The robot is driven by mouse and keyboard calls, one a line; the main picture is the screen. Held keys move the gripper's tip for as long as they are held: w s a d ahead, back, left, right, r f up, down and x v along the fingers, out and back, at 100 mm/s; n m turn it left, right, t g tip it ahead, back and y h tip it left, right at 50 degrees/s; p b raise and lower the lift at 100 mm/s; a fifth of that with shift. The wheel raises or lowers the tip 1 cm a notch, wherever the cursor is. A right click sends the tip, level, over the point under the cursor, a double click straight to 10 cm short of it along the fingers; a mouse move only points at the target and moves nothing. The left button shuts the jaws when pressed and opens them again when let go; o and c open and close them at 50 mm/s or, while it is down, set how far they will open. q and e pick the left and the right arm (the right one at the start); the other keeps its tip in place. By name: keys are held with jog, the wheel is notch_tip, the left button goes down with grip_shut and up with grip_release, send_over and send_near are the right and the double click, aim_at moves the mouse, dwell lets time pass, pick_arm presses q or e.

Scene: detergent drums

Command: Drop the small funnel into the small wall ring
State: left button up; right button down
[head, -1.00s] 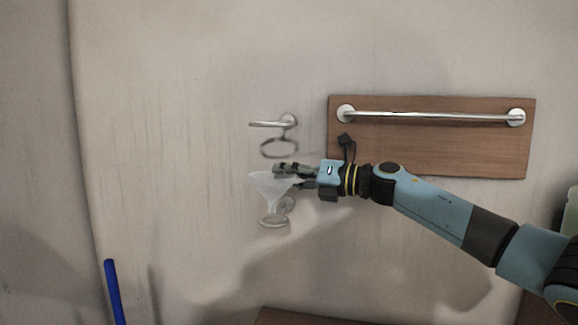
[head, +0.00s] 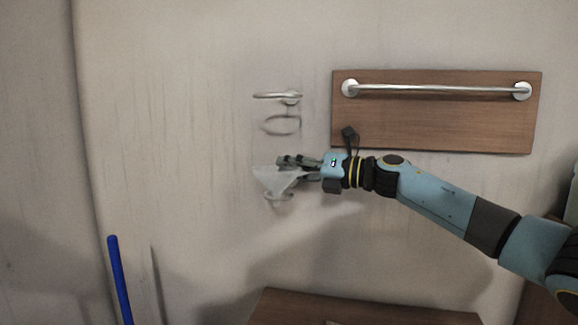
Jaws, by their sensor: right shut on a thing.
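My right gripper (head: 284,168) comes in from the right and is shut on a pale, translucent small funnel (head: 268,176), held wide end up at its right side. The funnel's lower part overlaps a small wall ring (head: 282,198) on the pale wall. I cannot tell whether the spout is inside this ring or in front of it, as the funnel and blur hide part of the ring. Another metal ring (head: 270,96) stands out from the wall higher up, seen nearly edge-on, with its dark shadow below it. My left gripper is out of view.
A wooden board (head: 430,125) with a metal towel bar (head: 435,88) is on the wall to the right. A blue rod (head: 120,280) stands at the lower left. A wooden surface (head: 380,308) is at the bottom. The wall left of the rings is clear.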

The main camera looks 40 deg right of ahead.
jog(key=c, duration=1.3)
grip_release()
jog(key=shift+c, duration=0.2)
jog(key=v, duration=1.2)
